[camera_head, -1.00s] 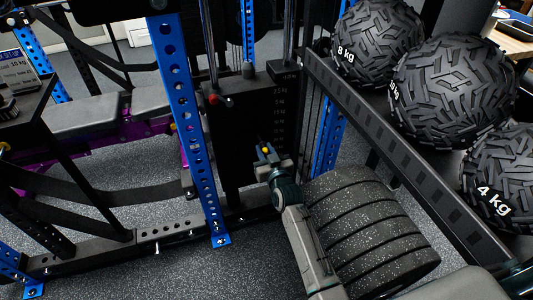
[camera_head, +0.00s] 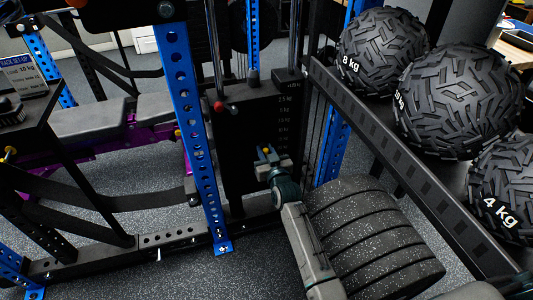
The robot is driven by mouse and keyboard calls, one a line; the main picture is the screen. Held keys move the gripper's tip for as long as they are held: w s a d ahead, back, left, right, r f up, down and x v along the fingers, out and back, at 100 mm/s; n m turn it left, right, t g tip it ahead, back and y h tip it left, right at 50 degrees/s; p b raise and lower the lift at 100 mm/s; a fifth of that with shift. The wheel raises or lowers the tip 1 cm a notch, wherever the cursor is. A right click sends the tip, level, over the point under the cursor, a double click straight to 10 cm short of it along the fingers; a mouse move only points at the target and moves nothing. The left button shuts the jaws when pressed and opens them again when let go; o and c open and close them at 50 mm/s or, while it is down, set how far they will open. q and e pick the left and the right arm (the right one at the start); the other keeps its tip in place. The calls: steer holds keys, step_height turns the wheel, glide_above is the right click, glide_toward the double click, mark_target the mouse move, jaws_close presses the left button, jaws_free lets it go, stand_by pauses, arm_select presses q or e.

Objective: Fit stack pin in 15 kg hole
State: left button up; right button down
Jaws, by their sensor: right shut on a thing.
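The black weight stack (camera_head: 255,115) stands upright at the centre, behind the blue upright, with a column of small white kg labels on its front. The label reading 2.5 kg is near the top; the lower ones are too small to read surely. My right gripper (camera_head: 266,154) is in front of the lower part of the stack, below most labels. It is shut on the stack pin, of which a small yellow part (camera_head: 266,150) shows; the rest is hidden. I cannot tell whether the pin touches the stack. My left gripper is not in view.
A blue perforated upright (camera_head: 189,110) stands just left of the stack. A red-tipped lever (camera_head: 218,106) sticks out beside it. Several black textured balls (camera_head: 455,100) sit on a rack at right. Grey speckled plates (camera_head: 375,235) stand right of my right arm. A sign (camera_head: 22,78) is at far left.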

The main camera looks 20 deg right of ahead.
steer(key=shift+w+r, duration=0.1)
stand_by(0.4)
steer(key=c, duration=1.1)
jaws_free()
steer(key=shift+c, duration=0.2)
steer(key=shift+s, duration=0.25)
steer(key=s, duration=1)
steer(key=shift+s+d, duration=0.15)
